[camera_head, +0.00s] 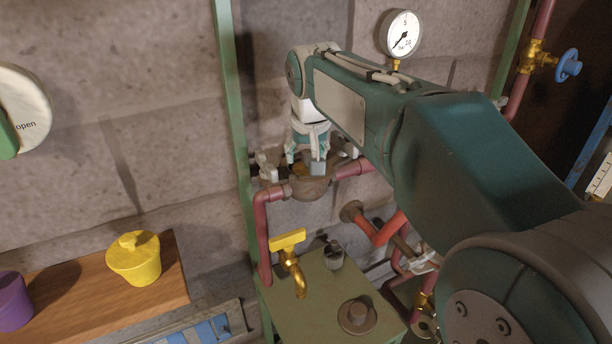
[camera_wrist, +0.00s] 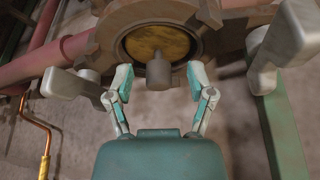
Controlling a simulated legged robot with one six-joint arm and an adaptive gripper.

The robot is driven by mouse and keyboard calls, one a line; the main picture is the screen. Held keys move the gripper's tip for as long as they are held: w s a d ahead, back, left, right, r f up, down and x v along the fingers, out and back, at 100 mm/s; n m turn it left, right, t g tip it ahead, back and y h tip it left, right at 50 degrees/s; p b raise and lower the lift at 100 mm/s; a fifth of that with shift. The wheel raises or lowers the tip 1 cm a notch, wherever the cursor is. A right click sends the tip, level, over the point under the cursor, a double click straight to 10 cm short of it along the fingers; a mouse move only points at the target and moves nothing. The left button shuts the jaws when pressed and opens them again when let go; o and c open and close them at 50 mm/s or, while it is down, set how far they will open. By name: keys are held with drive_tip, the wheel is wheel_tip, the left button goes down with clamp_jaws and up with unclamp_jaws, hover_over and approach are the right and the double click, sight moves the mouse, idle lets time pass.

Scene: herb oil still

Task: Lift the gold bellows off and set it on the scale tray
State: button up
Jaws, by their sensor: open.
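The gold bellows (camera_wrist: 158,42) shows in the wrist view as a round gold face seated inside a brown flanged housing (camera_wrist: 100,40). A grey stub (camera_wrist: 159,71) stands out from its middle. My gripper (camera_wrist: 159,84) is open, with one finger on each side of the stub and visible gaps between. In the head view, my gripper (camera_head: 308,158) points down over the housing (camera_head: 312,187), and only a sliver of gold (camera_head: 299,170) shows between the fingers. I cannot pick out the scale tray for certain; a grey tray with blue parts (camera_head: 236,316) lies partly cut off at the bottom.
Pale wing-shaped clamps (camera_head: 268,166) flank the housing, and mauve pipes (camera_head: 262,235) join it. A green cabinet (camera_head: 318,288) below carries a yellow tap (camera_head: 290,258) and small grey fittings. A wooden shelf (camera_head: 85,299) at left holds yellow (camera_head: 135,262) and purple (camera_head: 12,302) pots.

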clamp_jaws()
drive_tip(key=shift+r, duration=0.1)
wheel_tip(320, 180, up, 17)
drive_tip(key=shift+r, duration=0.15)
idle(1.9)
